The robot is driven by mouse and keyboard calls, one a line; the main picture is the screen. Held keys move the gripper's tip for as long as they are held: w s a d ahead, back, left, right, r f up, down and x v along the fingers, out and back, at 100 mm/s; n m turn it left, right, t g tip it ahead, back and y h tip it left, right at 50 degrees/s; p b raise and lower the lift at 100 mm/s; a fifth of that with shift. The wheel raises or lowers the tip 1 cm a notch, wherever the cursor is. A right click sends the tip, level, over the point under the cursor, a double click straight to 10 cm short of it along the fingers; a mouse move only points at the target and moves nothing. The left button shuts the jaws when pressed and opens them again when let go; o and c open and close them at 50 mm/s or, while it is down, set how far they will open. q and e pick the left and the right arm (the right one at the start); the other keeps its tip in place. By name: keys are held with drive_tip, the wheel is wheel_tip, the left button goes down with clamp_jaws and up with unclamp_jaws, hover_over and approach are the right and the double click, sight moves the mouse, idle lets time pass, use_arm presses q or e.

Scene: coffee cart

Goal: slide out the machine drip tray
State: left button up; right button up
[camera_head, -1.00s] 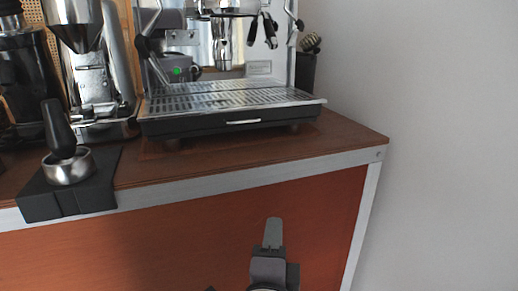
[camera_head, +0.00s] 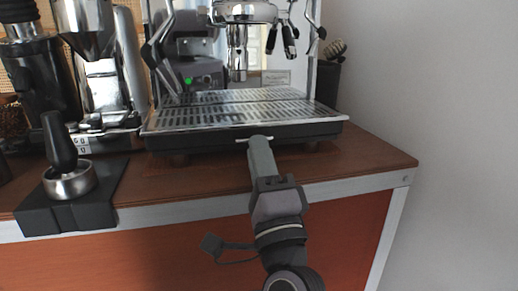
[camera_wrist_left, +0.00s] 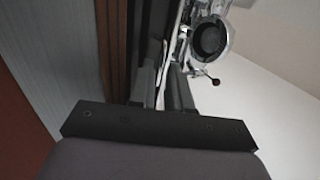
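The drip tray (camera_head: 210,132) is a wide black box with a slotted metal grate, at the foot of the espresso machine. A thin light handle (camera_head: 242,139) sits at the middle of its front. My left gripper (camera_head: 259,143) is at this handle, reaching up from below. In the left wrist view my two fingers (camera_wrist_left: 163,90) stand close together with a narrow gap. Whether they press on the handle is not clear. The tray sits in under the machine. My right gripper is not in view.
A grinder (camera_head: 100,80) and a portafilter on a black stand (camera_head: 105,205) are left of the tray. A dark cup with a brush (camera_head: 328,80) is behind it at right. The brown counter (camera_head: 370,152) is clear in front, with a metal edge.

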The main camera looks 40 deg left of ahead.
use_arm(q)
drive_tip(key=shift+w+a+r, duration=0.25)
drive_tip(key=shift+a, duration=0.05)
clamp_jaws()
drive_tip(key=shift+f, duration=0.1)
idle(1.2)
